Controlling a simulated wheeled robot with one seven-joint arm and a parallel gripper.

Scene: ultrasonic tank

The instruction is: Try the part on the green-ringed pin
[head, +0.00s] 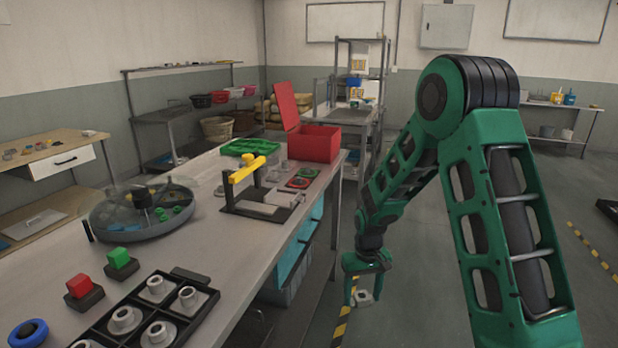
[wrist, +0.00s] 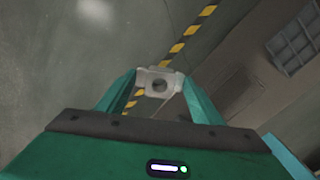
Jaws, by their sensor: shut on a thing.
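My gripper (head: 364,292) hangs over the floor, to the right of the long table, with its fingers pointing down. It is shut on a pale grey part (head: 364,299). In the wrist view the part (wrist: 147,79) sits between the two fingertips and shows a round hole. Small plates with red and green markings (head: 299,183) lie near the table's right edge, by the red box. They are too small for me to tell which one carries the green-ringed pin. My gripper is well apart from them.
On the table (head: 215,250) are a black tray (head: 135,290) of grey flanged parts, a round tank (head: 145,232), a yellow-armed fixture (head: 247,170), an open red box (head: 315,143) and a green tray (head: 250,147). Blue bins (head: 291,262) sit underneath. Striped tape (head: 343,322) marks the floor.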

